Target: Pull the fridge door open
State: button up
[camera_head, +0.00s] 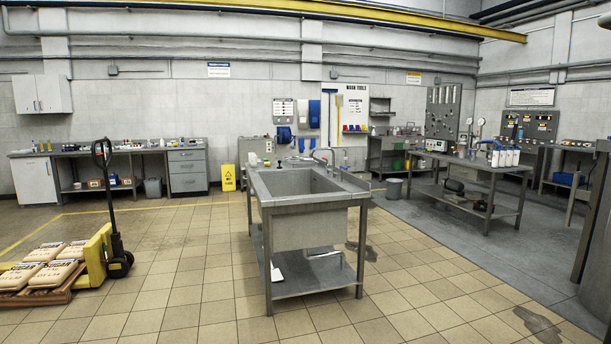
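No thing that I can surely tell as a fridge shows in this view. A white low unit with a closed front (35,180) stands at the far left under the end of the long bench; I cannot tell whether it is a fridge or a cupboard. A white two-door wall cabinet (41,94) hangs above it, shut. My gripper and arm are not in view.
A steel sink table (308,220) stands in the middle. A yellow pallet truck (96,255) with a pallet of sacks (48,272) is at left, and a yellow floor sign (228,177) behind. A steel workbench (478,165) stands right. Tiled floor between is free.

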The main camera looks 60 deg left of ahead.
aim_at(33, 178)
jog(key=i+j+u, duration=0.1)
jog(key=j+u, duration=0.15)
jog(key=j, duration=0.2)
jog(key=i+j+u, duration=0.15)
jog(key=j+u, duration=0.15)
jog(key=i+j+u, duration=0.25)
jog(key=j, duration=0.25)
jog(key=i+j+u, duration=0.25)
jog(key=j+u, duration=0.15)
jog(key=i+j+u, duration=0.6)
jog(key=u, duration=0.25)
jog(key=i+j+u, duration=0.15)
jog(key=i+u, duration=0.35)
jog(key=i, duration=9.65)
jog(key=i+u, duration=0.1)
jog(key=i, duration=0.5)
jog(key=i+l+u, duration=0.15)
jog(key=i, duration=0.45)
jog(key=i+l+u, duration=0.1)
jog(key=i, duration=0.55)
